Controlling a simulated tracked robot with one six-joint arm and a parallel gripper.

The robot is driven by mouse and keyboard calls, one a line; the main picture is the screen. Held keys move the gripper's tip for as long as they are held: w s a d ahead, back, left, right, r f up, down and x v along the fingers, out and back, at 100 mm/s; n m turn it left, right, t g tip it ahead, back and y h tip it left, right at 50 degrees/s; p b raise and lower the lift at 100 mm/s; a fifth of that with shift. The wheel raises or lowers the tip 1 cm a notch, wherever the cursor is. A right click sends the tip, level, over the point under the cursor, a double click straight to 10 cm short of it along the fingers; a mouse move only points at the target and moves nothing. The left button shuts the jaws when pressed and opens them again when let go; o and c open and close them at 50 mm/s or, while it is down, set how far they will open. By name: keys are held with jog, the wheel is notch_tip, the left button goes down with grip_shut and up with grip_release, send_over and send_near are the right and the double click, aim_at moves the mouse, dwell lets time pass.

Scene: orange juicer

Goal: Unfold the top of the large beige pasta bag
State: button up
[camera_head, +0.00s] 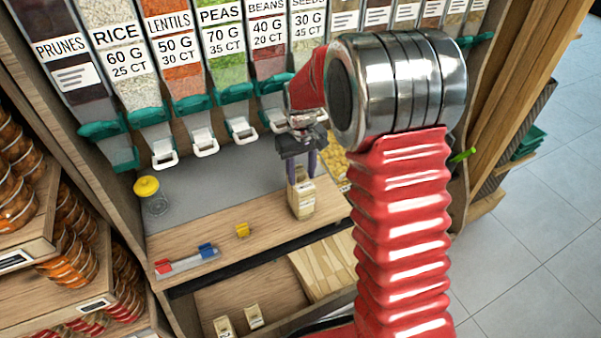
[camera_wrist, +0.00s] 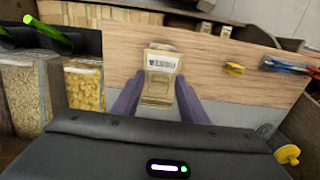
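The beige pasta bag (camera_head: 302,199) stands upright on the wooden counter, near its front edge, in the head view. In the wrist view the bag (camera_wrist: 161,64) shows its pale label and lies between my two purple fingers. My gripper (camera_head: 302,172) points down over the bag's top; it also shows in the wrist view (camera_wrist: 160,80). The fingers are spread, one on either side of the bag. Firm contact with it cannot be made out. The bag's top is partly hidden by the fingers, and how its fold lies is unclear.
A yellow-lidded jar (camera_head: 150,193) stands at the back left. A yellow clip (camera_head: 242,230) and a blue-and-red clip strip (camera_head: 187,262) lie left of the bag. Dispensers (camera_head: 205,135) line the back. Two small bags (camera_head: 253,316) sit on the lower shelf.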

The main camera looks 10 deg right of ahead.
jog(key=shift+c, duration=0.6)
jog(key=shift+a, duration=0.1)
jog(key=c, duration=0.6)
jog(key=shift+c, duration=0.2)
